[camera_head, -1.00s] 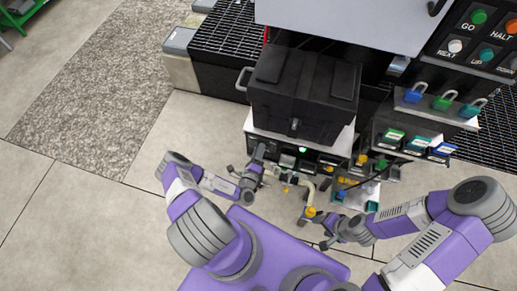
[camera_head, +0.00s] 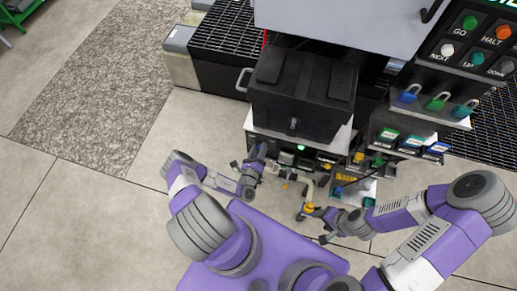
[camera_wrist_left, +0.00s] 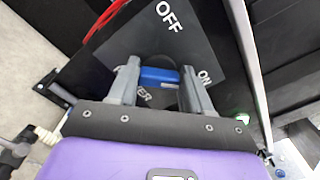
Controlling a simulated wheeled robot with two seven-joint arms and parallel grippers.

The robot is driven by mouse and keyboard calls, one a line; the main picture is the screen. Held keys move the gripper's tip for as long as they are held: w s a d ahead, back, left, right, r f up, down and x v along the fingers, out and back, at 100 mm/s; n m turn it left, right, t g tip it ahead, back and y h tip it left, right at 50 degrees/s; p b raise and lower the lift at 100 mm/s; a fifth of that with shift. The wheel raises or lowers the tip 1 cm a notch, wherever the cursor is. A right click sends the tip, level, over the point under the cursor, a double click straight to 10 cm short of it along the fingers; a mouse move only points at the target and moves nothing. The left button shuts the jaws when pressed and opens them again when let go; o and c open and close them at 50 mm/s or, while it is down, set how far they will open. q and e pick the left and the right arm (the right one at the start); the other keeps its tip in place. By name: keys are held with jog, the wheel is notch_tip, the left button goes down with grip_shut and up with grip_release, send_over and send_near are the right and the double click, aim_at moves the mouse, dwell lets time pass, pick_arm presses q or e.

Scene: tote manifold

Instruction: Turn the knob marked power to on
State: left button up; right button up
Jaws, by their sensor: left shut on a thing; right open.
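The blue knob (camera_wrist_left: 160,76) sits on a dark panel (camera_wrist_left: 112,52) in the left wrist view. My left gripper (camera_wrist_left: 160,83) is shut on it, one finger on each side. The word OFF is above the knob, and ON is to its right beside the right finger. Where the knob points is not clear. In the head view my left gripper (camera_head: 257,160) is at the machine's lower front, hiding the knob. My right gripper (camera_head: 318,224) is open and apart, lower right.
A black tote (camera_head: 300,85) stands on the machine above my left gripper. A bent beige pipe (camera_head: 308,190) lies between my grippers. Several padlocks (camera_head: 437,101) hang on a rack at right, below a button panel (camera_head: 475,45). Open floor (camera_head: 95,215) lies to the left.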

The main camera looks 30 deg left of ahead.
pick_arm(q)
jog(key=o, duration=1)
jog(key=shift+o, duration=0.2)
jog(key=v, duration=0.7)
jog(key=shift+s, duration=0.3)
